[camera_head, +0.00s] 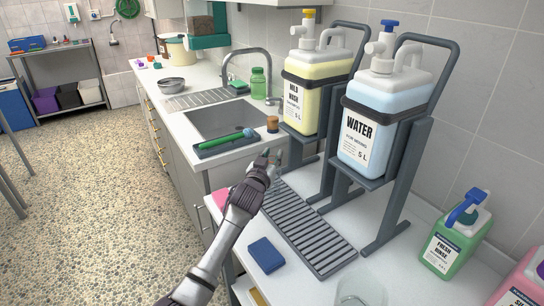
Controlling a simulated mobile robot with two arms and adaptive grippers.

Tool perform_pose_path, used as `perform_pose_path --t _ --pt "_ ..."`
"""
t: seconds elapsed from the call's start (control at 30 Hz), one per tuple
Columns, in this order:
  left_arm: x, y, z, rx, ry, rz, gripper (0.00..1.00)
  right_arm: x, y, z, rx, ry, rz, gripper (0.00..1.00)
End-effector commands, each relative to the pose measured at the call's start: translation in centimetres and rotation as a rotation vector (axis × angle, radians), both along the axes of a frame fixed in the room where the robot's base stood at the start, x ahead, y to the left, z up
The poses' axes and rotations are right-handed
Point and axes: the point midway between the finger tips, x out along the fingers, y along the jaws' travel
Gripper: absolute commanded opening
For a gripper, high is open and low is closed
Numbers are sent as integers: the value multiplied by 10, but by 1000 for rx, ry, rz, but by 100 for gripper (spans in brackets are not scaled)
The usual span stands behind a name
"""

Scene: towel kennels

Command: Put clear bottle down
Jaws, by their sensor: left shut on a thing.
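My left gripper (268,164) reaches over the counter by the near side of the sink, at the far end of the ribbed drain tray. It is shut on a small see-through thing, which looks like the clear bottle (278,161). Most of that bottle is hidden by my fingers or blends into the background. I cannot tell whether its base touches the counter. My right gripper is not in view.
The dark ribbed drain tray (308,234) lies below two large dispensers, yellow (306,105) and blue WATER (366,130), on grey stands. A blue sponge (266,255), a clear vessel (362,291) and a green bottle (452,236) stand nearer. A green brush (222,142) lies by the sink (225,118).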

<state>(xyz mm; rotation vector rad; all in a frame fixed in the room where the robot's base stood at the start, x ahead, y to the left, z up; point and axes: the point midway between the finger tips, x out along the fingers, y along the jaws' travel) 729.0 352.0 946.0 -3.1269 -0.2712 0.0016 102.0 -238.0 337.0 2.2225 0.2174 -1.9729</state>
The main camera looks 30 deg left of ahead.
Motion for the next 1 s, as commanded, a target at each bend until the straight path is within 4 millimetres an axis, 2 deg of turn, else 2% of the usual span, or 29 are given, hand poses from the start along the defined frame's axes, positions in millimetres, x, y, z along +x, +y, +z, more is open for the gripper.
perform_pose_path --t 0.23,0.27,0.4,0.77,0.87,1.0 --pt "0 0 -2 -1 -1 0 2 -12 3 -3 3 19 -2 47" --pt "0 0 -1 -1 -1 0 34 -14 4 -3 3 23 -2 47" --pt "0 0 -1 -1 0 0 56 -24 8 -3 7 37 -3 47" --pt "-2 0 1 -1 0 0 56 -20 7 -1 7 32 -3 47" --pt "-11 -2 0 -1 0 0 56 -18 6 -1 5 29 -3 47" --pt "-36 -6 0 -2 0 -1 56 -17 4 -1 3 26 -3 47"
